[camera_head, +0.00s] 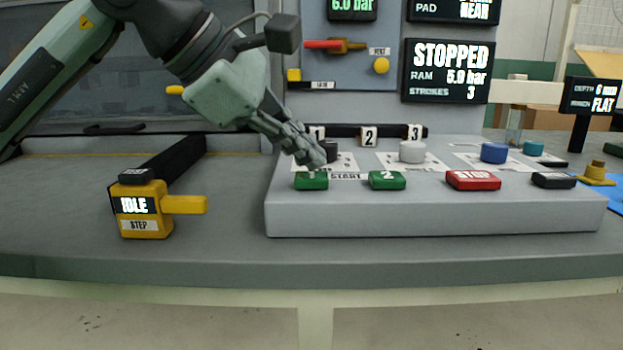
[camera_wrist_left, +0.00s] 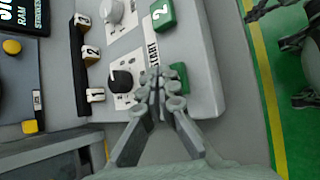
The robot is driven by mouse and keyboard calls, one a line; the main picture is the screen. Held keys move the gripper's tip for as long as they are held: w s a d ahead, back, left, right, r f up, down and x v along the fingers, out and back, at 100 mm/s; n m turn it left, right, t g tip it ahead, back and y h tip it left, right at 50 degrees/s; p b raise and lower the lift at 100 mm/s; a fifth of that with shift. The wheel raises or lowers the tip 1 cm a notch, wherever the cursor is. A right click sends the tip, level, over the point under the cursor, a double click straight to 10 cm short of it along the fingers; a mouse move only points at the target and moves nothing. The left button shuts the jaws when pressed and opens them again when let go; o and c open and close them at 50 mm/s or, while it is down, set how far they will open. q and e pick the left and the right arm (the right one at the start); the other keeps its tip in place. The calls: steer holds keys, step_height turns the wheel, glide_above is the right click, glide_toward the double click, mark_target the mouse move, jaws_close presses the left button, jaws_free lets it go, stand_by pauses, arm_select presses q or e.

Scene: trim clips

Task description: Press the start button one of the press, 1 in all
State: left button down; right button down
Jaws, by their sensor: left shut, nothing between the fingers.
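The green start button one (camera_head: 311,181) sits at the front left of the grey press panel (camera_head: 420,219). It also shows in the left wrist view (camera_wrist_left: 179,77), partly hidden behind my fingers. Green button two (camera_head: 387,180) is to its right, with a START label between them. My left gripper (camera_head: 318,160) is shut and empty, its fingertips just above and behind button one; I cannot tell whether they touch it. The gripper also shows in the left wrist view (camera_wrist_left: 160,92). The press display (camera_head: 448,71) reads STOPPED, RAM 5.9 bar, STROKES 3. My right gripper is not in the head view.
A red STOP button (camera_head: 472,180) and a black button (camera_head: 553,180) are farther right on the panel. Black, white and blue knobs stand behind the buttons. A yellow device (camera_head: 142,207) reading IDLE stands left of the panel. The table front is clear.

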mark_target(306, 176)
arm_select(q)
steer(key=shift+f+b, duration=0.5)
steer(key=shift+f, duration=0.15)
stand_by(0.7)
steer(key=shift+r, duration=0.1)
steer(key=shift+r+p, duration=0.6)
steer(key=shift+r, duration=0.3)
steer(key=shift+r, duration=0.1)
steer(key=shift+r+p, duration=1.65)
steer(key=shift+r, duration=0.8)
steer(key=shift+f, duration=0.1)
